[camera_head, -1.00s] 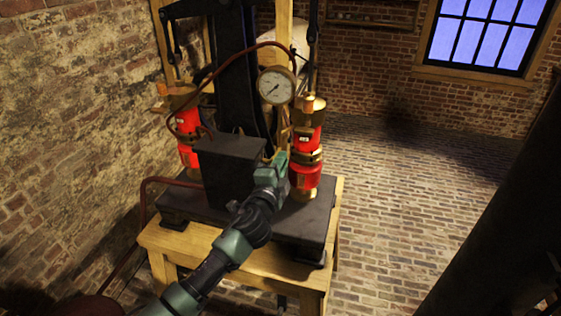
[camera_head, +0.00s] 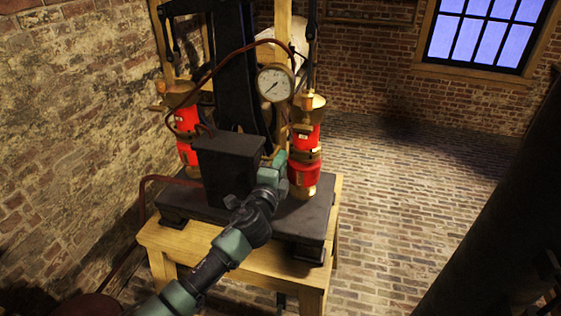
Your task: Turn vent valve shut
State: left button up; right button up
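My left arm reaches up from the bottom left. Its green and grey gripper (camera_head: 278,162) is at the front right of the black box (camera_head: 229,168), just left of the right red and brass cylinder (camera_head: 304,173). I cannot make out its fingers' spacing or whether they touch anything. No part can be clearly told as the vent valve; it may be hidden behind the gripper. A white-faced gauge (camera_head: 275,84) stands above the gripper. My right gripper is not in view.
A second red and brass cylinder (camera_head: 187,122) stands at the left. A reddish pipe (camera_head: 160,180) runs beside the box. The machine sits on a dark base (camera_head: 300,222) on a wooden stand (camera_head: 200,250). The brick floor (camera_head: 400,210) to the right is clear.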

pick_arm(q)
jog(key=shift+o, duration=1.2)
jog(key=shift+s+a, duration=0.1)
jog(key=b+v, duration=0.1)
jog(key=v, duration=0.6)
jog(key=shift+s, duration=0.3)
